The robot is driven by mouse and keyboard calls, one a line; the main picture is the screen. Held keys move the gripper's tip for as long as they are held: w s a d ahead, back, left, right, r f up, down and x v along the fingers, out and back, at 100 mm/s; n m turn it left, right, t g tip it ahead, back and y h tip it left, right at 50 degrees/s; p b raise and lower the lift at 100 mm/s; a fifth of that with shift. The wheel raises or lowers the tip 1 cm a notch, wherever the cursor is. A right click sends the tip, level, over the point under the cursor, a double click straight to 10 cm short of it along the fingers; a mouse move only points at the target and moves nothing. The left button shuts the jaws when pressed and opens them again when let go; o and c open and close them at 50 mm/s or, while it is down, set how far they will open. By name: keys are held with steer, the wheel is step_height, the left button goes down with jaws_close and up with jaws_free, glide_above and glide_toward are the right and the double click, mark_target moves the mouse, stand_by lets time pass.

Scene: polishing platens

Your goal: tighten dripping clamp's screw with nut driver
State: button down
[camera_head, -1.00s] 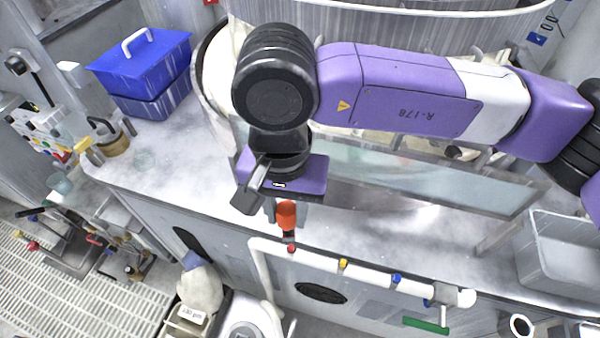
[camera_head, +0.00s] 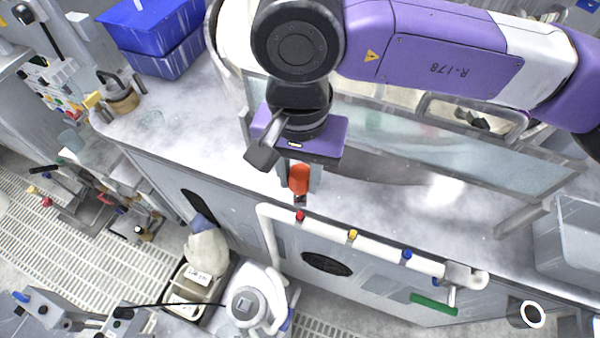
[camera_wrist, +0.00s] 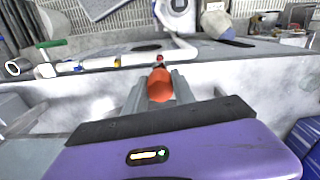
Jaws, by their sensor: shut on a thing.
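My gripper (camera_head: 300,182) points down at the counter's front edge, shut on the orange-red handle of the nut driver (camera_head: 299,176). The handle also shows between the two grey fingers in the wrist view (camera_wrist: 160,86). A short dark tip shows beyond it, close to the red-marked clamp (camera_head: 300,215); I cannot tell whether they touch. The white pipe (camera_head: 328,228) runs along the cabinet front. It also carries a yellow-marked clamp (camera_head: 352,235) and a blue-marked clamp (camera_head: 407,254). No drip is clear enough to tell which clamp leaks.
A green valve handle (camera_head: 433,304) hangs at the pipe's right end. A clear panel (camera_head: 410,150) stands behind my gripper. A blue bin (camera_head: 155,35) is at the back left, a grey tub (camera_head: 570,240) at the right. The counter left of my gripper is mostly clear.

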mark_target(300, 198)
steer(key=shift+f+b, duration=1.9)
steer(key=shift+f, duration=0.25)
steer(key=shift+b, duration=1.35)
steer(key=shift+f+b, duration=0.7)
steer(key=shift+b, duration=0.05)
steer(key=shift+r, duration=0.45)
stand_by(0.4)
steer(key=shift+f+b, duration=0.1)
steer(key=shift+b, duration=1.15)
stand_by(1.7)
